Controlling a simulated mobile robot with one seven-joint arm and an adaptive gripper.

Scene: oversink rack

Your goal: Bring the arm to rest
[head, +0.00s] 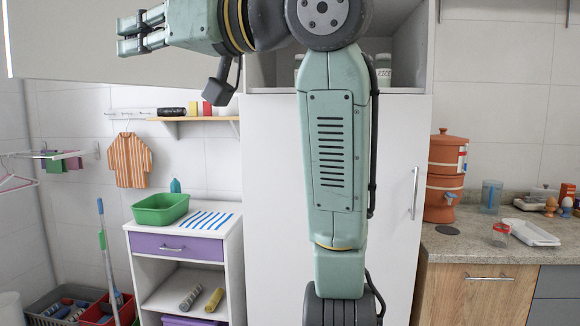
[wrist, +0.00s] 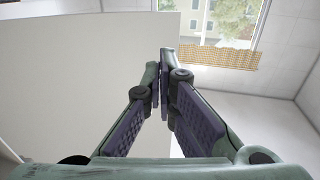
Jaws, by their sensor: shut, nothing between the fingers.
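My gripper (head: 128,36) is at the upper left of the head view, pointing left, level with the upper cabinet area. In the wrist view my gripper (wrist: 164,82) is shut, with its two fingers meeting at the tips and nothing between them. My arm rises through the middle of the head view and bends over to the left at the top. It hides part of the tall white cabinet (head: 270,200) behind it.
An open white door panel (head: 70,45) is behind the gripper. A shelf (head: 190,119) with small items is below it. A green basin (head: 160,208) sits on a drawer unit at left. A counter (head: 470,250) with an orange dispenser (head: 445,175) stands at right.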

